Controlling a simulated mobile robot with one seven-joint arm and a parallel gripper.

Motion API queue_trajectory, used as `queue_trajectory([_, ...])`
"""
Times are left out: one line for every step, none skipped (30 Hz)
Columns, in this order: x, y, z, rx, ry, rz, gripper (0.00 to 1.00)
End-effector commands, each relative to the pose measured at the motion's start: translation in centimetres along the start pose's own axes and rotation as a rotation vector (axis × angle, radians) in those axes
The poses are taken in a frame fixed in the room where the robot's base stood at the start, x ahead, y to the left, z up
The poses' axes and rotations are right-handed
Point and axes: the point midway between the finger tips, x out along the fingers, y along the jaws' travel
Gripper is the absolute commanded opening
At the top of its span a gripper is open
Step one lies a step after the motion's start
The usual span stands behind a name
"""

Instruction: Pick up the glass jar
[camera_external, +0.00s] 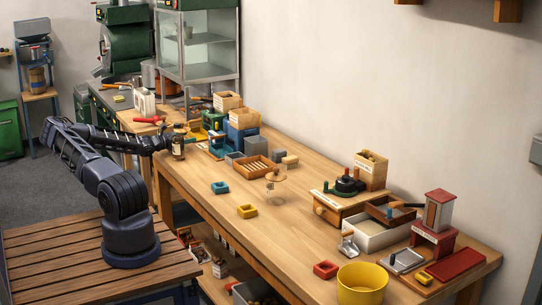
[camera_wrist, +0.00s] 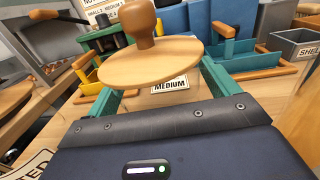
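The glass jar (camera_external: 275,186), clear with a round wooden knobbed lid, stands upright near the middle of the bench. My gripper (camera_external: 178,142) is at the bench's left edge, well left of the jar and apart from it. In the wrist view, a round wooden lid with a knob (camera_wrist: 148,62) appears close in front of my gripper.
A wooden tray (camera_external: 250,168), blue cup (camera_external: 220,188) and yellow cup (camera_external: 247,211) lie left of the jar. Bare bench surrounds the jar's front. A wooden machine (camera_external: 338,210) stands to its right.

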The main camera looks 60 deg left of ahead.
Motion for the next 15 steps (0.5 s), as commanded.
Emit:
queue_trajectory([-0.01,0.00,0.00,0.000,0.000,0.000,0.76])
queue_trajectory([-0.01,-0.01,0.00,0.000,0.000,0.000,0.70])
queue_trajectory([-0.01,-0.01,0.00,0.000,0.000,0.000,0.63])
queue_trajectory([-0.01,0.00,0.00,0.000,0.000,0.000,0.57])
queue_trajectory([-0.01,-0.01,0.00,0.000,0.000,0.000,0.51])
queue_trajectory([-0.01,-0.01,0.00,0.000,0.000,0.000,0.43])
queue_trajectory([-0.01,-0.01,0.00,0.000,0.000,0.000,0.37])
queue_trajectory([-0.01,0.00,0.05,0.000,-0.001,0.000,0.35])
queue_trajectory([-0.01,0.00,0.05,0.000,-0.001,0.000,0.35])
queue_trajectory([-0.01,0.00,0.04,0.000,-0.001,0.000,0.35])
queue_trajectory([-0.01,0.00,0.04,0.000,-0.001,0.000,0.35])
queue_trajectory([-0.01,0.00,0.04,0.000,-0.001,0.000,0.35])
queue_trajectory([-0.01,0.00,0.05,0.000,-0.001,0.000,0.35])
queue_trajectory([-0.01,0.00,0.07,0.000,-0.001,0.000,0.35])
queue_trajectory([-0.01,0.00,0.15,0.001,0.000,0.000,0.35])
